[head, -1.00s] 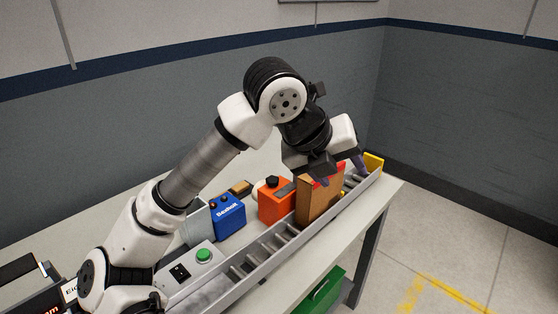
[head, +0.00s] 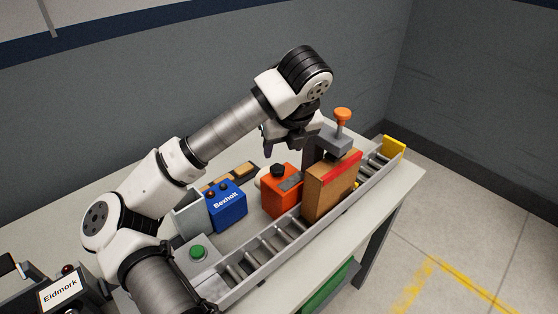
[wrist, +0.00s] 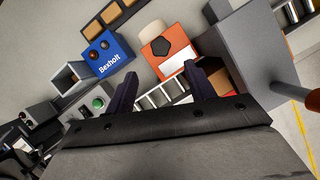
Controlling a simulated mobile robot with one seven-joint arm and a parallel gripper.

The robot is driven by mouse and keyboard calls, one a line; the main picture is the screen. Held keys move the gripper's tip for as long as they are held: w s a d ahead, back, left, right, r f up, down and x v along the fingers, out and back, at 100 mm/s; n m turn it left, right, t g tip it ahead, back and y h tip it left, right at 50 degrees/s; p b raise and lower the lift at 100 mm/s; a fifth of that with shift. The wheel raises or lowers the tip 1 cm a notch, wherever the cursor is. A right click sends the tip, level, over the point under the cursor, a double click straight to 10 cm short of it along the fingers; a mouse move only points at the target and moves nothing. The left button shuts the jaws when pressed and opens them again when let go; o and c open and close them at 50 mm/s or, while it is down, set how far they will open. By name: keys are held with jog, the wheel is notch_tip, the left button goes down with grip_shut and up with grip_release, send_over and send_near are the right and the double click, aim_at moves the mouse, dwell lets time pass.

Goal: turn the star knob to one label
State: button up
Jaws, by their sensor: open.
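An orange box (head: 281,203) stands on the table with a black star-shaped knob (head: 278,170) on top. In the wrist view the knob (wrist: 161,48) shows its points from above, on the orange box (wrist: 158,66). A pale plate (head: 291,183) lies beside the knob; any label text is too small to read.
A blue Bexholt box (head: 227,207) stands left of the orange box. A cardboard box (head: 329,190) with red tape stands to its right on the roller conveyor (head: 268,248). An orange-topped post (head: 342,118) rises behind. A green button (head: 197,252) is at front left.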

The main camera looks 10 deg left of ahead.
aim_at(278, 168)
jog(key=p+x, duration=0.1)
jog(key=x, duration=0.8)
jog(key=shift+w+f+p, duration=0.1)
jog(key=shift+f+p, duration=0.05)
jog(key=shift+p, duration=0.2)
jog(key=c, duration=1)
